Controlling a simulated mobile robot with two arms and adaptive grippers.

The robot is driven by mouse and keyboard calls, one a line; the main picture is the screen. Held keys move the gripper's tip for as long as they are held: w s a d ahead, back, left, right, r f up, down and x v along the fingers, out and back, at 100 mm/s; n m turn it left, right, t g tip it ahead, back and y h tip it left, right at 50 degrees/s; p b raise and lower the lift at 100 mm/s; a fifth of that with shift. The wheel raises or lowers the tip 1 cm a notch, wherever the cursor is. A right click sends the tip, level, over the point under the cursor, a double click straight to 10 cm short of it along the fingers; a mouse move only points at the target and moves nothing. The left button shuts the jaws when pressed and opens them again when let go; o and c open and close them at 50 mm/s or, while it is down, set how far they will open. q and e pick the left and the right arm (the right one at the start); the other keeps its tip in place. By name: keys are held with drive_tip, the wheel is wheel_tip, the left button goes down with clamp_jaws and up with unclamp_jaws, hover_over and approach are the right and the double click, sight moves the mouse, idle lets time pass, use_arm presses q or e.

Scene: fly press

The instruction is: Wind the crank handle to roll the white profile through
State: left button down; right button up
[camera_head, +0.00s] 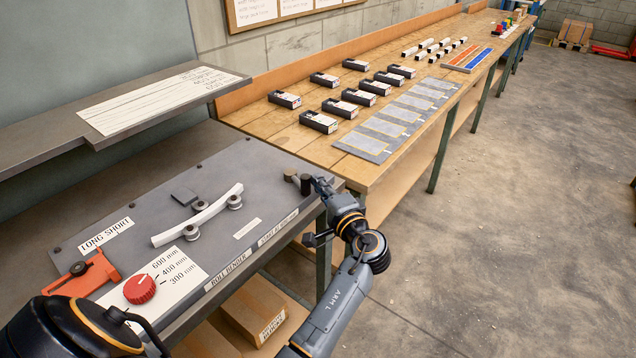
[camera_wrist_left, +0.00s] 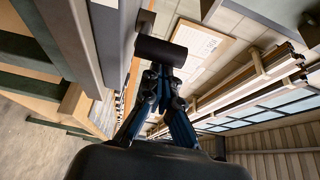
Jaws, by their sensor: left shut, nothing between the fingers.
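The white profile (camera_head: 197,216), slightly curved, lies between the rollers (camera_head: 192,232) on the grey bender top. The crank's dark cylindrical grip (camera_head: 305,184) stands at the right end of the bender; in the left wrist view the dark cylinder (camera_wrist_left: 161,50) lies crosswise just beyond my fingertips. My left gripper (camera_head: 319,184) is beside this grip, its fingers shut with nothing between them. Its fingertips also show close together in the left wrist view (camera_wrist_left: 158,72); whether they touch the cylinder is unclear. My right gripper is not in view.
A red dial (camera_head: 139,289) and an orange lever (camera_head: 86,274) sit at the bender's near left. A grey shelf (camera_head: 60,126) overhangs behind. The wooden bench (camera_head: 300,140) beyond holds several black boxes and grey plates. The floor (camera_head: 540,200) to the right is clear.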

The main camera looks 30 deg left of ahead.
sight(302, 184)
use_arm(q)
drive_tip(key=s+m+t+h+p, duration=0.1)
drive_tip(key=s+a+m+t+h+p, duration=0.1)
drive_tip(key=t+p, duration=0.1)
drive_tip(key=shift+s+r+m, duration=0.15)
drive_tip(key=shift+m, duration=0.15)
drive_tip(key=shift+s+a+m+t+h+p, duration=0.3)
drive_tip(key=shift+s+m+t+h+p, duration=0.35)
drive_tip(key=shift+t+h, duration=0.3)
drive_tip(key=shift+s+a+m+t+h, duration=0.2)
drive_tip(key=shift+m+t+h, duration=0.15)
drive_tip(key=shift+m+h, duration=0.15)
drive_tip(key=shift+s+a+f, duration=0.2)
drive_tip(key=shift+s+a, duration=0.55)
drive_tip(key=shift+s, duration=0.05)
drive_tip(key=shift+s+a, duration=0.1)
drive_tip(key=shift+a, duration=0.05)
